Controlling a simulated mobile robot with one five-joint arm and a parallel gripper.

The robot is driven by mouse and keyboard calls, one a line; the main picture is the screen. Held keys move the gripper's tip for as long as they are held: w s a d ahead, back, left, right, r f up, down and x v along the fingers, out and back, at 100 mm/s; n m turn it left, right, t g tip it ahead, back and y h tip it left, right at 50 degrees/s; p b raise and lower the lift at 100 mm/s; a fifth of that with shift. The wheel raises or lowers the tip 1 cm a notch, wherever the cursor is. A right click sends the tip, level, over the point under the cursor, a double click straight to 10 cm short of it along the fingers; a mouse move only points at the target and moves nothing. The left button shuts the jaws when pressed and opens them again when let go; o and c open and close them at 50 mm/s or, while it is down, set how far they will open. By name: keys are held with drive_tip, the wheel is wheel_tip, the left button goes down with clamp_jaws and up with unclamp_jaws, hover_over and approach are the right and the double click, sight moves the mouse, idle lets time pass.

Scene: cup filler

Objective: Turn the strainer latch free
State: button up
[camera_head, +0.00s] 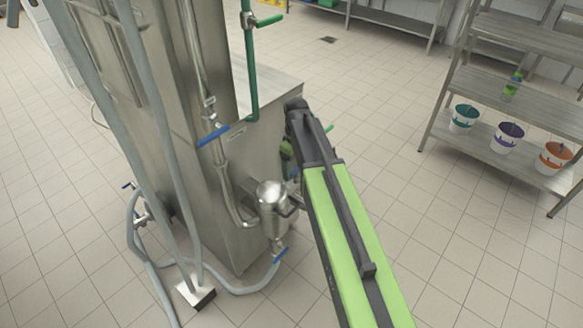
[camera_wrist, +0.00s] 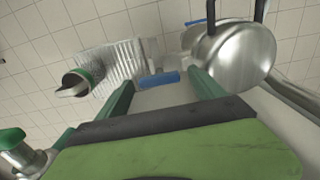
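The strainer is a shiny steel canister (camera_head: 271,200) low on the side of the steel machine, beside my arm in the head view. A rounded steel vessel, which looks like the strainer (camera_wrist: 240,52), fills the upper right of the wrist view. I cannot make out the latch for certain. My gripper (camera_wrist: 160,77) is open, its two green fingers apart. A blue handle (camera_wrist: 158,80) shows between the fingertips; I cannot tell whether they touch it. My arm hides most of the gripper in the head view.
A shelf (camera_head: 490,145) with buckets stands right. The tiled floor between is clear.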

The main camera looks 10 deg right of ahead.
sight(296, 169)
wheel_tip(296, 169, up, 17)
drive_tip(key=p, duration=1.7)
drive_tip(key=shift+r, duration=0.15)
